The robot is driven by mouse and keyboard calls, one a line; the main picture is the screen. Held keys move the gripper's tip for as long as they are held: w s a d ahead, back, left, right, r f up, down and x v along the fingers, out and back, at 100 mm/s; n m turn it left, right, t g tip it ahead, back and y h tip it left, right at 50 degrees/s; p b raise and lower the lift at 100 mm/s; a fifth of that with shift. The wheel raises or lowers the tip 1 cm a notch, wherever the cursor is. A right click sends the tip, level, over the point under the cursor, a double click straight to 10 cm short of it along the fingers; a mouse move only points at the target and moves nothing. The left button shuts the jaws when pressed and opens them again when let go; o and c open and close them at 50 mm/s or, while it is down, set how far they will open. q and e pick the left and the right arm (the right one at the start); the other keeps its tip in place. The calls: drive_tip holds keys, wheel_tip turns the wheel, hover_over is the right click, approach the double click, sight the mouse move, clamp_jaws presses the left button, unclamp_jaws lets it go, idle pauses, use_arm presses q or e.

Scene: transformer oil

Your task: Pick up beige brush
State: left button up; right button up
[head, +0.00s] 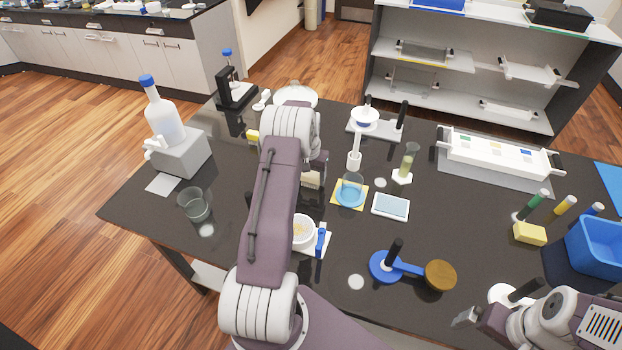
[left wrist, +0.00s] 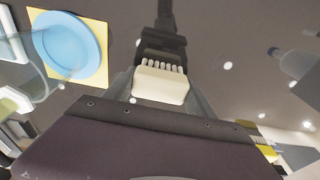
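The beige brush (left wrist: 162,82) shows in the left wrist view, a pale block with a row of short bristles at its far edge. My left gripper (left wrist: 161,78) has one finger along each side of it, and both fingers seem to touch it. In the head view my left arm hides most of this gripper (head: 314,168), and part of the beige brush (head: 311,180) shows beside it. I cannot tell its exact height above the table. My right gripper (head: 465,317) is at the lower right, and its opening is hard to see.
On the black table (head: 135,205) stand a blue dish (head: 350,190), a glass beaker (head: 193,206), a grey block with a bottle (head: 165,120), a blue holder with a brown disc (head: 440,275), a yellow sponge (head: 529,233) and a blue bin (head: 597,245). The left front table area is fairly clear.

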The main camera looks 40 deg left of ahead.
sight(311, 172)
use_arm(q)
drive_tip(key=c, duration=0.6)
drive_tip(key=shift+o, duration=0.2)
drive_tip(key=shift+r, duration=0.2)
wheel_tip(311, 172, up, 4)
drive_tip(key=shift+f+b, duration=0.2)
drive_tip(key=shift+b, duration=0.4)
drive_tip(key=d+r+b, duration=0.2)
drive_tip(key=d+r, duration=0.5)
drive_tip(key=d, duration=0.4)
drive_tip(key=shift+d, duration=0.4)
